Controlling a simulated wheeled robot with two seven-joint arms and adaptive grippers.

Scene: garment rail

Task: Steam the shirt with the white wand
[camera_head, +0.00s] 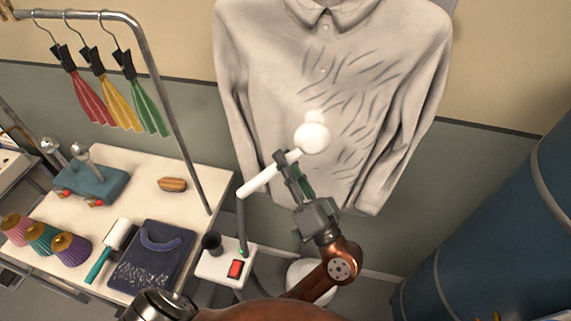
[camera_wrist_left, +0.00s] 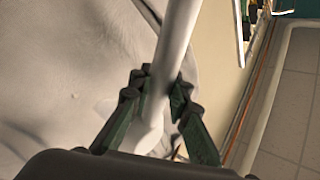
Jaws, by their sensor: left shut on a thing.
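The pale grey shirt (camera_head: 270,75) hangs on the wall, with dark creases across its middle and right side; its left side looks smoother. My left gripper (camera_head: 288,168) is shut on the handle of the white wand (camera_head: 262,178), in front of the shirt's lower part. The wand's round white head (camera_head: 312,138) points up and right over the creased part, with a small white puff above it. I cannot tell whether the head touches the cloth. The left wrist view shows the wand (camera_wrist_left: 176,45) between the fingers, with the shirt (camera_wrist_left: 65,60) behind. My right gripper is not in view.
A grey hose (camera_head: 241,225) runs from the wand to a white box (camera_head: 213,270) with a red switch. A table (camera_head: 125,165) at left bears folded dark cloth (camera_head: 160,270), a roller and other items. A metal rail (camera_head: 175,105) stands there. A blue cylinder (camera_head: 500,240) fills the right.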

